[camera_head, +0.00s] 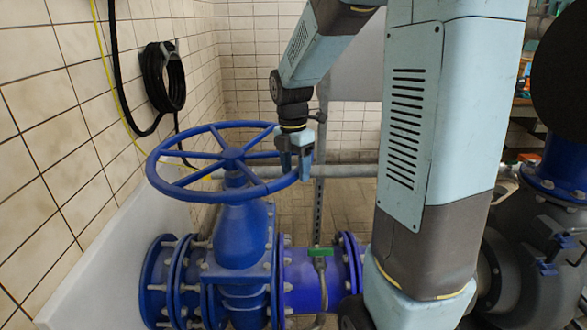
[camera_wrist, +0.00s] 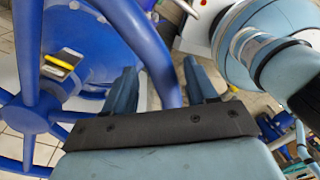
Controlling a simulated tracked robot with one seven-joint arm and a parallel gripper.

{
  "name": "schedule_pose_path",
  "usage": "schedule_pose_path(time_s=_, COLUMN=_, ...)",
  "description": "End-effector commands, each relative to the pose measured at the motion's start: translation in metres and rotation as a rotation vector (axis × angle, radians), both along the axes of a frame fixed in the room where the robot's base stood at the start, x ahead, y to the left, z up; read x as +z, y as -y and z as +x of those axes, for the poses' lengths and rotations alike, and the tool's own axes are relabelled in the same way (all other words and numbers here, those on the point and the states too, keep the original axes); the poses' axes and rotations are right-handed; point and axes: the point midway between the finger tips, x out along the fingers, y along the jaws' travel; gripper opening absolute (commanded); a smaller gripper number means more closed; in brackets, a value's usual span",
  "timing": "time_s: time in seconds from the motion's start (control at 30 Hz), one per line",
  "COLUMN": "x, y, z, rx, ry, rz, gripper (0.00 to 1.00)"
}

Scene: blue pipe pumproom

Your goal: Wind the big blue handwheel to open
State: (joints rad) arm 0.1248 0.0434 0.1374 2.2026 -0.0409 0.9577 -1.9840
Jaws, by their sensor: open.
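The big blue handwheel (camera_head: 232,158) lies nearly flat, slightly tilted, on top of a blue valve body (camera_head: 240,235). Its rim and several spokes show in the head view. My gripper (camera_head: 295,168) is at the right side of the rim, fingers pointing down. In the wrist view the handwheel's rim (camera_wrist: 148,45) passes between the two open fingers of my gripper (camera_wrist: 160,70). The hub (camera_wrist: 35,115) is at the left there.
A tiled wall (camera_head: 50,110) is close on the left, with a black hose coil (camera_head: 163,77) hanging on it. A grey horizontal pipe (camera_head: 345,171) runs behind the wheel. A blue flanged pipe (camera_head: 305,280) lies below. Dark pump machinery (camera_head: 535,250) stands at the right.

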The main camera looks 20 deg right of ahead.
Motion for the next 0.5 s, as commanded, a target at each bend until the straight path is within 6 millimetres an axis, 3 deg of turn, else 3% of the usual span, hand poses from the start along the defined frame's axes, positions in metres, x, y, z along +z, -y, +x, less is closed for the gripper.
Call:
schedule_pose_path(time_s=0.27, x=-0.0014, y=-0.0001, z=-0.0002, rx=0.0, ry=0.0, rz=0.0, gripper=0.57)
schedule_pose_path(time_s=0.5, x=-0.0012, y=-0.0004, z=-0.0001, rx=0.001, ry=0.0, rz=0.0, gripper=0.35)
